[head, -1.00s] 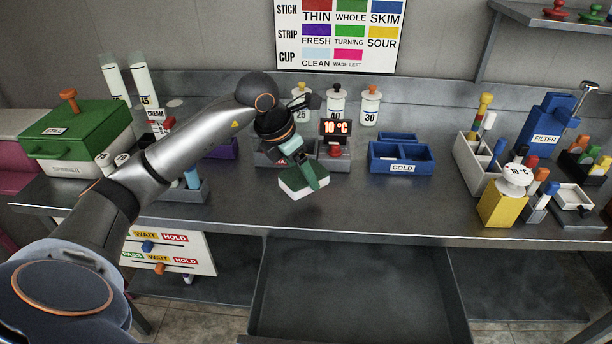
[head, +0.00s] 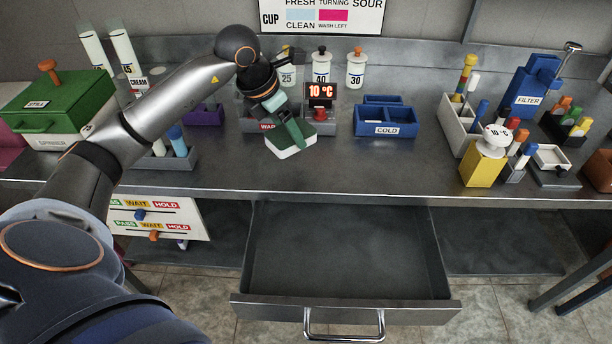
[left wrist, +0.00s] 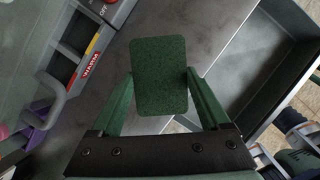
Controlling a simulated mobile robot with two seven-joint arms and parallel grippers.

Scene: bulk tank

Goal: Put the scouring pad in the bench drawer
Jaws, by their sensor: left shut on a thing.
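The scouring pad (head: 291,147) is green on top with a white underside. My left gripper (head: 288,136) is shut on it and holds it above the bench top. In the left wrist view the pad's dark green face (left wrist: 158,76) sits between the two green fingers of the gripper (left wrist: 160,90). The bench drawer (head: 350,312) is pulled open below the bench's front edge, and its visible inside is empty. The drawer also shows at the right of the left wrist view (left wrist: 245,92).
A blue COLD bin (head: 386,121) is to the right. A yellow block (head: 484,163) and a white rack (head: 463,127) stand farther right.

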